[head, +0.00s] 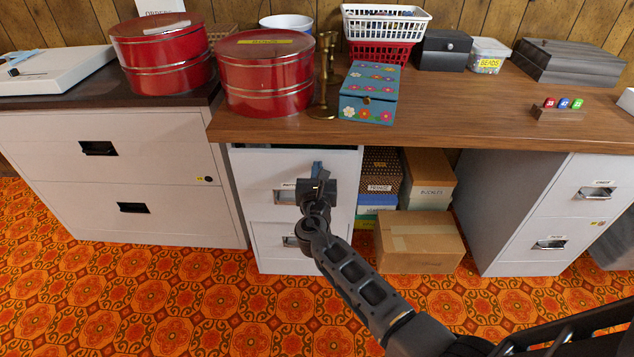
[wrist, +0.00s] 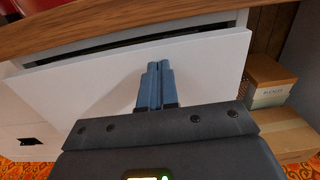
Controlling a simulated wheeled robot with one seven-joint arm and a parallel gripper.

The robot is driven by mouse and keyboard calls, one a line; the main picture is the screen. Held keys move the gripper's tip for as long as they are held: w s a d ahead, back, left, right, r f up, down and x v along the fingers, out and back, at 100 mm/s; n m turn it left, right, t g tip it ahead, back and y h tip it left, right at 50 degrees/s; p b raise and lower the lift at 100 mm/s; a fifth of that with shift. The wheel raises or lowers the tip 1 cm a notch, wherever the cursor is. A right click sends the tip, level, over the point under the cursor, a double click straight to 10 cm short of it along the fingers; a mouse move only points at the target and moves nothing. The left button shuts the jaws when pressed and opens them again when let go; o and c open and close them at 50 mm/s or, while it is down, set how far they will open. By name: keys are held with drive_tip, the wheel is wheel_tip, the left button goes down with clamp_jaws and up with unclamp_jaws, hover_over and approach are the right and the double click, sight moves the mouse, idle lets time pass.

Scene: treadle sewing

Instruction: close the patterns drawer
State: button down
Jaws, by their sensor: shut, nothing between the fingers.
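The patterns drawer (head: 254,172) seems to be the top drawer of the white cabinet under the wooden desk; its label is partly hidden by my arm. It stands partly open: a dark gap shows above its front (wrist: 205,62) in the wrist view and below the desk edge in the head view. My gripper (head: 317,167) is shut and empty, in front of the upper right part of the drawer front, right of its handle (head: 285,197). In the wrist view the blue fingertips (wrist: 155,67) reach the drawer front near its top edge; I cannot tell if they touch.
The wooden desk top (head: 460,120) overhangs the drawer. Cardboard boxes (head: 418,241) stand right of the cabinet. A second white cabinet (head: 540,210) is further right, and a wide cabinet (head: 165,175) is at left. Red tins (head: 265,75) stand above. The patterned floor (head: 180,300) in front is clear.

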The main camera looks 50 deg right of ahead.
sight(318, 156)
drive_tip(key=shift+w+d, duration=0.2)
drive_tip(key=shift+d, duration=0.05)
drive_tip(key=b+x, duration=0.2)
drive_tip(key=x, duration=0.3)
drive_tip(key=shift+r, duration=0.2)
